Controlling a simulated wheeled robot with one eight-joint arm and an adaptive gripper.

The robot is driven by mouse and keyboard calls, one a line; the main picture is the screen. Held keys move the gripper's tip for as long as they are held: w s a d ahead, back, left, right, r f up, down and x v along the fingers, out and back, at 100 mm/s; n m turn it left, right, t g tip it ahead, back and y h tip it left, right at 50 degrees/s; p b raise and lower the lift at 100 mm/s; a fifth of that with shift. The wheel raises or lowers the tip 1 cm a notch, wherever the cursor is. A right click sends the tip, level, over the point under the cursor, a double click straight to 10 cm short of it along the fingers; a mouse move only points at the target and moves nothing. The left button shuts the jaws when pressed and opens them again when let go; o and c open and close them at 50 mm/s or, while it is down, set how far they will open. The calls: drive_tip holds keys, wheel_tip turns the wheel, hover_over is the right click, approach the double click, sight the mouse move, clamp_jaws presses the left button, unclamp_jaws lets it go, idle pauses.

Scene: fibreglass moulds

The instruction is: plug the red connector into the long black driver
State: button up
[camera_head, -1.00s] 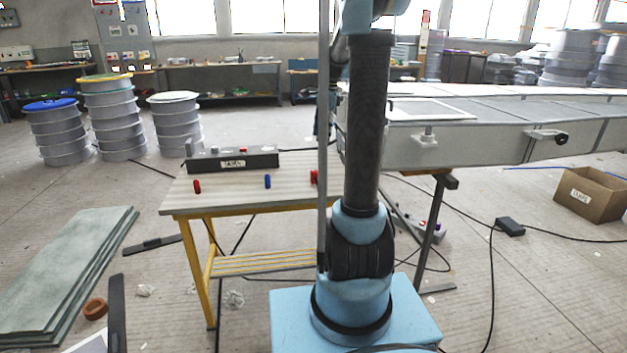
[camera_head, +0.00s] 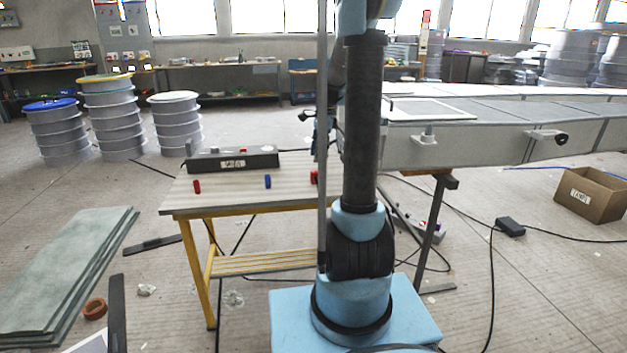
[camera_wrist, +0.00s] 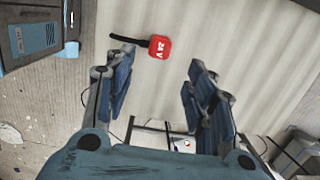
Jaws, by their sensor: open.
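The long black driver (camera_head: 235,161) lies along the back of the small work table in the head view, with a white label on its front. A red connector (camera_head: 197,187) stands at the table's left front. Another red connector (camera_head: 314,177) is at the right, partly hidden by my column. In the wrist view, a red connector marked "24 V" (camera_wrist: 160,46) with a black tail lies on the pale tabletop. My gripper (camera_wrist: 162,72) is open and empty, with the connector beyond and roughly between its fingertips. My arm and column hide most of the gripper in the head view.
A blue connector (camera_head: 267,181) stands on the table (camera_head: 225,200) between the red ones. A grey conveyor (camera_head: 480,143) stands close at the right. A dark box (camera_wrist: 35,35) fills the wrist view's upper left corner. Cables and a cardboard box (camera_head: 590,195) are on the floor.

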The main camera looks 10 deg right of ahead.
sight(315, 171)
drive_tip(key=shift+a+f, duration=0.15)
drive_tip(key=shift+f, duration=0.9)
drive_tip(key=shift+a+f, duration=0.1)
drive_tip(key=shift+f, duration=0.9)
drive_tip(key=shift+f, duration=0.1)
drive_tip(key=shift+a+f, duration=0.2)
drive_tip(key=shift+f, duration=0.6)
drive_tip(key=shift+a+f, duration=0.2)
drive_tip(key=shift+f, duration=0.65)
drive_tip(key=shift+a+f, duration=0.2)
drive_tip(key=shift+f, duration=0.6)
drive_tip(key=c, duration=1.1)
